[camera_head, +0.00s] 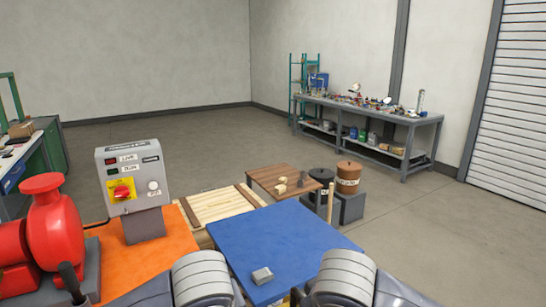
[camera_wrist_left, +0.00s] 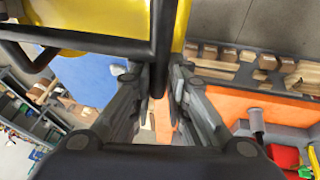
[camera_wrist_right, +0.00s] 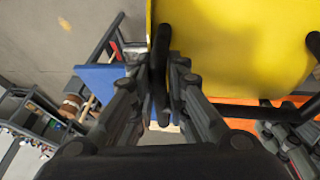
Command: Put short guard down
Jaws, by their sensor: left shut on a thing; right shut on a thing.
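The short guard shows as a yellow panel with black bar handles, in the left wrist view (camera_wrist_left: 90,22) and in the right wrist view (camera_wrist_right: 225,45). My left gripper (camera_wrist_left: 159,82) is shut on one black handle of it. My right gripper (camera_wrist_right: 166,80) is shut on another black handle. The guard is cut off by the edges of both wrist views. It does not show in the head view, where only my two arms are seen at the bottom edge.
A blue tabletop (camera_head: 285,240) with a small grey block (camera_head: 262,275) on it lies ahead. An orange skid top (camera_head: 140,262) with a red pump (camera_head: 52,225) and a grey control box (camera_head: 132,178) is at left. A wooden pallet (camera_head: 222,203) and low brown table (camera_head: 287,182) stand beyond.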

